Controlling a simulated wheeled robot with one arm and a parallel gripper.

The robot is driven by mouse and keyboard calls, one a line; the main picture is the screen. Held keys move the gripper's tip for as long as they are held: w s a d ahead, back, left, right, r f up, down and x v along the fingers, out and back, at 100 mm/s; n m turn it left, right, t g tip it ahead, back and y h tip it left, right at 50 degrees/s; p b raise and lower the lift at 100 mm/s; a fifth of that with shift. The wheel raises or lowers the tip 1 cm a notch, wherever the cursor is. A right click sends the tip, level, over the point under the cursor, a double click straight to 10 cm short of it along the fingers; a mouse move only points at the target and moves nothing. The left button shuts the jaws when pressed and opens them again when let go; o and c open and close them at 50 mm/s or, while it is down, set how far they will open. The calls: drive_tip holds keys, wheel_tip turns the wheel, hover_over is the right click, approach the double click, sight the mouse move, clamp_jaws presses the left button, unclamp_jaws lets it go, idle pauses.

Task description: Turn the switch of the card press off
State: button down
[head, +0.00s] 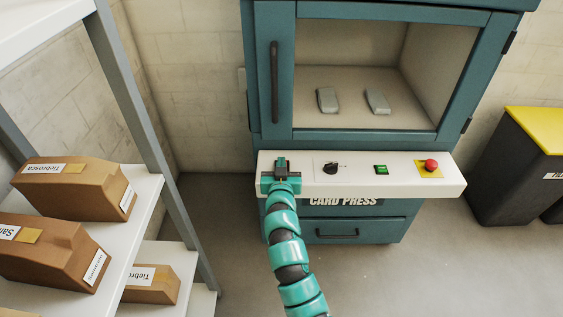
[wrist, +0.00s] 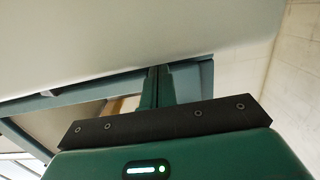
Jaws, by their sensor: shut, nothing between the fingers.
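The card press (head: 265,140) is a teal cabinet with a white control panel (head: 300,187) across its front. The panel carries a black rotary switch (head: 330,169) with small marks around it. The switch's handle seems to lie roughly sideways; its exact setting is too small to read. My gripper (head: 281,163) is shut and empty at the panel's left end, left of the switch and apart from it. In the wrist view my closed fingers (wrist: 157,88) point towards a pale surface; the switch does not show there.
Right of the switch are a green button (head: 381,169) and a red mushroom button (head: 431,165) on a yellow plate. Above is a window with two grey pieces inside and a dark vertical handle (head: 274,82). A shelf with brown boxes (head: 73,188) stands left, a yellow-lidded bin (head: 510,170) right.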

drive_tip(key=shift+f, duration=0.2)
drive_tip(key=shift+r, duration=0.1)
drive_tip(key=shift+w+g+p, duration=0.1)
drive_tip(key=shift+g+p, duration=0.2)
drive_tip(key=shift+p, duration=0.8)
drive_tip(key=shift+f+b, duration=0.3)
drive_tip(key=shift+w+r, duration=0.15)
drive_tip(key=shift+r, duration=0.25)
wheel_tip(320, 180, up, 4)
drive_tip(key=shift+w+f+p, duration=0.1)
drive_tip(key=shift+w+p, duration=0.05)
drive_tip(key=shift+p, duration=0.8)
drive_tip(key=s+r, duration=0.3)
drive_tip(key=s, duration=0.6)
drive_tip(key=shift+r, duration=0.15)
